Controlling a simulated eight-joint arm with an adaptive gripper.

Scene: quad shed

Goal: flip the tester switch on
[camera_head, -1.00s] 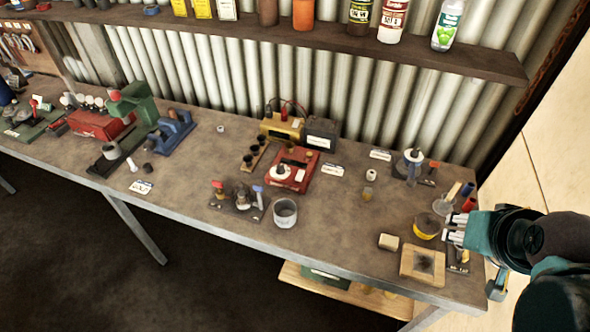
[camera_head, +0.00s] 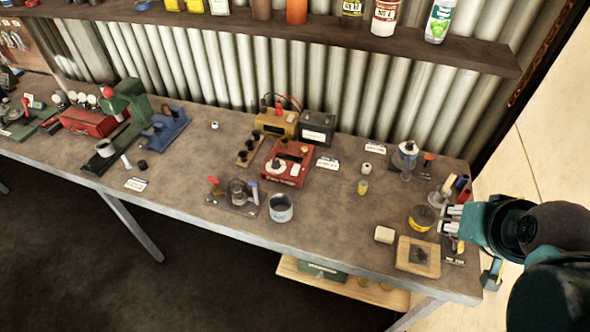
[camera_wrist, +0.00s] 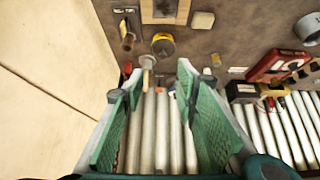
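A red device (camera_head: 285,165) with a white round knob and a dark panel lies in the middle of the bench; in the wrist view it shows at the right (camera_wrist: 275,65). A yellow boxy device (camera_head: 278,122) with red and black leads stands behind it, beside a dark battery-like box (camera_head: 318,127). I cannot tell which device is the tester, nor make out its switch or its position. My gripper (camera_head: 452,220) is at the bench's right end, well to the right of both devices. In the wrist view its green fingers (camera_wrist: 158,78) are apart with nothing held between them.
A yellow tin (camera_head: 421,218), a wooden block (camera_head: 417,257) and a cream block (camera_head: 384,234) lie near my gripper. A grey cup (camera_head: 281,208) stands in front of the red device. A shelf (camera_head: 330,41) with bottles runs above. Bare bench lies between the cup and cream block.

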